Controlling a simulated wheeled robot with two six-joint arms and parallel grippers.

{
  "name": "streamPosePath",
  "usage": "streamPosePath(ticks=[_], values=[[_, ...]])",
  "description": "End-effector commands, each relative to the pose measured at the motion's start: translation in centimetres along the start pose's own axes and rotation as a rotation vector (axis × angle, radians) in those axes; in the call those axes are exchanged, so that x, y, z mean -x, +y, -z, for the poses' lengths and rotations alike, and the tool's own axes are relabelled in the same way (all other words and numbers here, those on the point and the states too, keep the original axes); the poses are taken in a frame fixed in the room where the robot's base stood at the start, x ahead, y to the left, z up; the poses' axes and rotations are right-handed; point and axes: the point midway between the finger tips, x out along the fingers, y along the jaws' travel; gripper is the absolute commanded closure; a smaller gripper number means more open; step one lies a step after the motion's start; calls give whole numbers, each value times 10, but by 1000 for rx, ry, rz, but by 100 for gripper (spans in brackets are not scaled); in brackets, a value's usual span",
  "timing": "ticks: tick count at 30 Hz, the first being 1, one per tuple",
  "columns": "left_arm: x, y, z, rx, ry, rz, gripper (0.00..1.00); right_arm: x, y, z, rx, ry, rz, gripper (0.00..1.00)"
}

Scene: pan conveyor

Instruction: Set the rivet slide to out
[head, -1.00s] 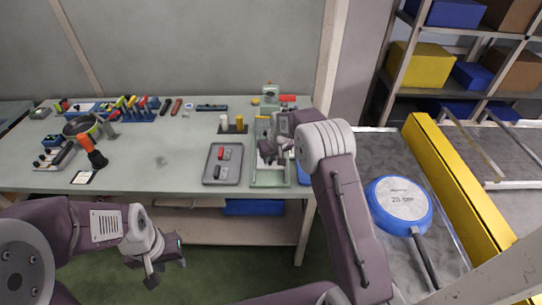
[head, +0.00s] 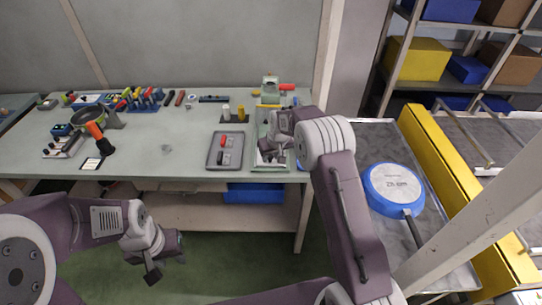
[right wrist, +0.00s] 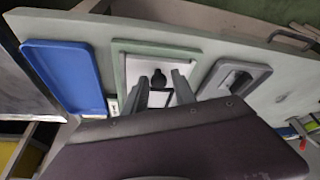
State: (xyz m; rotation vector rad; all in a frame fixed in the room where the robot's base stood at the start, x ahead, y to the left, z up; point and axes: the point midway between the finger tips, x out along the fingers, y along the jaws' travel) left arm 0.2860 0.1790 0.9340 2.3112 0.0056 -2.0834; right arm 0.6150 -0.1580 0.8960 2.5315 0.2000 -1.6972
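A pale green framed fixture (head: 270,168), which seems to be the rivet slide's, stands at the right end of the bench. In the right wrist view its green frame (right wrist: 122,62) surrounds a pale plate, with a small black knob (right wrist: 158,79) on it. My right gripper (head: 270,153) is over this fixture. In the wrist view its two fingers (right wrist: 161,90) are apart, with the knob showing between them; contact cannot be told. The slide's position is partly hidden by the gripper. My left gripper (head: 165,268) hangs open and empty in front of the bench.
A grey tray (head: 210,158) with red and black items lies left of the fixture. A blue tray (right wrist: 62,75) lies on its other side. Tools and a small pan crowd the bench's left. A blue pan (head: 393,187) sits on the conveyor at right, beside a yellow rail (head: 445,170).

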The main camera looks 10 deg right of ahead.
Motion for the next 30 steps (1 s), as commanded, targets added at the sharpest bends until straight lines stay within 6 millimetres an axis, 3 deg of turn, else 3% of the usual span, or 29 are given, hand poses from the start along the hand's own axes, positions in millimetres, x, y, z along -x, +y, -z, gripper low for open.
streamPosePath(ticks=[4,12,15,30], values=[[-1,0,0,0,0,0,64,19,0,1,0,4,-1,68],[-4,0,0,0,0,0,64,76,-1,0,0,2,0,68],[-4,0,0,0,0,0,64,87,-1,0,0,0,0,68],[-4,0,0,0,0,0,64,92,-1,0,1,2,0,68]])
